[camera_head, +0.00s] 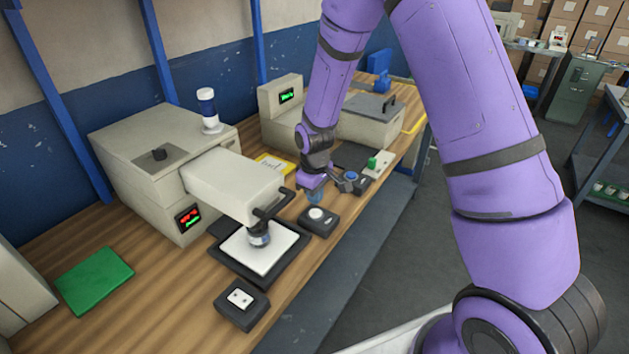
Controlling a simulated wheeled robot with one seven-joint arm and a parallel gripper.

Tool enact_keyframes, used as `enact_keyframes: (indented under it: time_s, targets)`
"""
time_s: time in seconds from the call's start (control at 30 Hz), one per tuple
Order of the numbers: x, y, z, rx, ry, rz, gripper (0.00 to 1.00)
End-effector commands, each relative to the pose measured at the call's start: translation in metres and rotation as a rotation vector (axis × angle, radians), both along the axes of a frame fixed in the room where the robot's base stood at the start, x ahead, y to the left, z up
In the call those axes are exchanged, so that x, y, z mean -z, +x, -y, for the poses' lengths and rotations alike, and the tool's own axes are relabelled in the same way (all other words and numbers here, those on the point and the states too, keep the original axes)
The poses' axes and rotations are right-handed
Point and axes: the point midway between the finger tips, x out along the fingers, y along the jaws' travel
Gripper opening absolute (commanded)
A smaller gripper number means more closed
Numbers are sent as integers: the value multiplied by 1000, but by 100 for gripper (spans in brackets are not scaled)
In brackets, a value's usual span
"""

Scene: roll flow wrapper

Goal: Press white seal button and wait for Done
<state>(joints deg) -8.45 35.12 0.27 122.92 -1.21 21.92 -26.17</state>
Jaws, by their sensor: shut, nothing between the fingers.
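A black box with a round white button (317,213) sits on the wooden bench, right of the press-like machine. My gripper (315,197) points down with its blue fingertips shut, close to the far side of this button box. I cannot tell whether the fingertips touch the box or hover above it. The white button top is visible and uncovered. The near machine has a small dark display (189,219) with red and green characters. A second display (287,96), with green text, is on the machine farther back. Neither text is legible.
A white pad on a black base (293,268) lies under the near machine's head (230,185). A black box with a white plate (240,299) stands in front. A blue-button box (352,176) and a green switch (374,163) stand beyond my gripper. A green mat (94,279) lies left.

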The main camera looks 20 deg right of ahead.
Motion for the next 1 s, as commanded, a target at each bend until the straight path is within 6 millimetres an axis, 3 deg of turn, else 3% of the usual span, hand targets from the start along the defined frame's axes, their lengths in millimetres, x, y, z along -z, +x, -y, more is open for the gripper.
enact_keyframes:
  time_s: [0.1,0.3,0.8,1.0]
  targets:
    - [19,0,0,0,0,-2,0]
    - [38,0,0,-1,0,0,0]
    - [44,0,0,-1,0,0,0]
    - [60,0,0,0,0,-2,0]
